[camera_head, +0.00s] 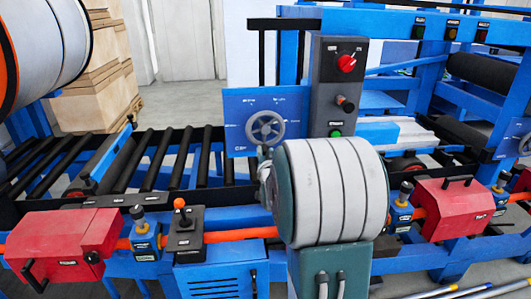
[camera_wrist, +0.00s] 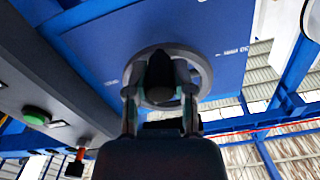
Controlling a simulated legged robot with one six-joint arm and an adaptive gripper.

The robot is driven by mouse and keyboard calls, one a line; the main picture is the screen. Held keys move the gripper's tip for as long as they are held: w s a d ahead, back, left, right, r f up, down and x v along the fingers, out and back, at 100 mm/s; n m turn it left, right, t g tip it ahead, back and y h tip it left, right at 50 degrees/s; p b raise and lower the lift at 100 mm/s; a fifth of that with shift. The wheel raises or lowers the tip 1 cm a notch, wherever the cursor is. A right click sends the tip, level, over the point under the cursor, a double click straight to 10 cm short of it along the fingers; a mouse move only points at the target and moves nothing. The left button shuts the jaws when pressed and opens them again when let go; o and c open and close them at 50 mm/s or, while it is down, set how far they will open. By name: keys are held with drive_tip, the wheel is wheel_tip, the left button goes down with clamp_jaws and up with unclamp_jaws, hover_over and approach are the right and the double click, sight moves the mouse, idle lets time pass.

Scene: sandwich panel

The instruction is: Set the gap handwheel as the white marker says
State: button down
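The grey gap handwheel (camera_head: 266,127) is mounted on a blue panel (camera_head: 237,140) left of the grey control box. In the wrist view the handwheel (camera_wrist: 203,68) fills the upper middle, seen from below, with a dark centre. My gripper (camera_head: 263,157) is just below and in front of the wheel in the head view. In the wrist view my gripper's two fingers (camera_wrist: 160,90) stand apart, one on each side of the wheel's centre. Whether they touch it is unclear. Small white marks (camera_wrist: 236,51) show on the panel, too small to read.
The control box (camera_head: 330,85) has a red knob (camera_head: 346,63), a black knob and a green button (camera_head: 335,133); the button (camera_wrist: 36,116) is left of my gripper in the wrist view. A roller conveyor (camera_head: 150,160) lies left. Red housings (camera_head: 455,207) stand in front.

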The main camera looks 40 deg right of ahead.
drive_tip(key=shift+s+d+n, duration=0.1)
drive_tip(key=shift+d+n, duration=0.05)
drive_tip(key=shift+n, duration=0.25)
idle(0.3)
drive_tip(key=shift+s+d+r+n, duration=0.3)
drive_tip(key=shift+d+n, duration=0.2)
drive_tip(key=shift+n, duration=1.05)
drive_tip(key=shift+s+d+r+n, duration=0.3)
drive_tip(key=shift+d+n, duration=0.25)
drive_tip(key=shift+n, duration=0.95)
drive_tip(key=shift+s+d+r+n, duration=0.3)
drive_tip(key=shift+d+n, duration=0.2)
drive_tip(key=shift+n, duration=1.05)
drive_tip(key=shift+c, duration=2.3)
unclamp_jaws()
drive_tip(key=shift+f, duration=0.1)
drive_tip(key=v, duration=1.2)
